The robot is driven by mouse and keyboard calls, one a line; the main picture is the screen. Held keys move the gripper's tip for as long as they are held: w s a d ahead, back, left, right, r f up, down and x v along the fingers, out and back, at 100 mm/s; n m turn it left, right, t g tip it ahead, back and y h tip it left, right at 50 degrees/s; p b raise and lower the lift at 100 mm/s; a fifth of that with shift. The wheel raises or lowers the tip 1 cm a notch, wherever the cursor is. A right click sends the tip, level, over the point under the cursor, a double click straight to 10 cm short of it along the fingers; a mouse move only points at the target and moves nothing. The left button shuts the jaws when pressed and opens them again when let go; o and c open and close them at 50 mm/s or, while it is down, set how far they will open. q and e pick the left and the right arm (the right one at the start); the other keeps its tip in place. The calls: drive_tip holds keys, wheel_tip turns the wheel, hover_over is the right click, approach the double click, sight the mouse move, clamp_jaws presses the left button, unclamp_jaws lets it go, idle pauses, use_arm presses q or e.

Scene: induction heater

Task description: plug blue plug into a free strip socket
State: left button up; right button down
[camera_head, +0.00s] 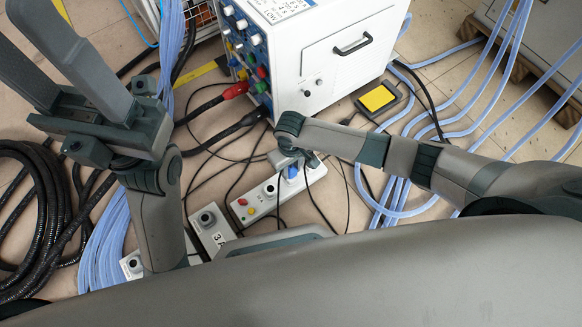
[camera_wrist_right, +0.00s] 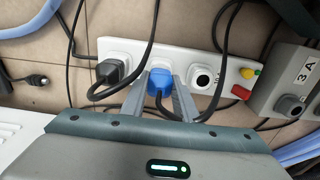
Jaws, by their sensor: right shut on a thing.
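The blue plug (camera_wrist_right: 160,82) is between the two fingers of my right gripper (camera_wrist_right: 161,95), which is shut on it. The plug is over the white power strip (camera_wrist_right: 225,82), between a black plug (camera_wrist_right: 108,70) and an empty round socket (camera_wrist_right: 203,78). I cannot tell how deep it sits. In the head view the blue plug (camera_head: 292,172) shows at the strip (camera_head: 262,196), under my right gripper (camera_head: 291,163). My left gripper (camera_head: 14,35) is open and empty at the upper left, its fingers apart.
A white cabinet (camera_head: 340,75) with red and black cables stands behind the strip. A grey box marked 3 A (camera_wrist_right: 290,80) lies beside the strip. Black cables (camera_head: 40,190) and blue hoses (camera_head: 100,245) cover much of the floor. A yellow-topped pad (camera_head: 378,98) lies by the cabinet.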

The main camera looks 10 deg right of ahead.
drive_tip(key=shift+p, duration=0.9)
idle(1.0)
drive_tip(key=shift+r+p, duration=0.1)
drive_tip(key=shift+p, duration=0.2)
drive_tip(key=shift+p, duration=0.6)
idle(0.6)
drive_tip(key=shift+f+b, duration=0.35)
drive_tip(key=shift+f, duration=0.35)
idle(0.8)
drive_tip(key=c, duration=1.3)
unclamp_jaws()
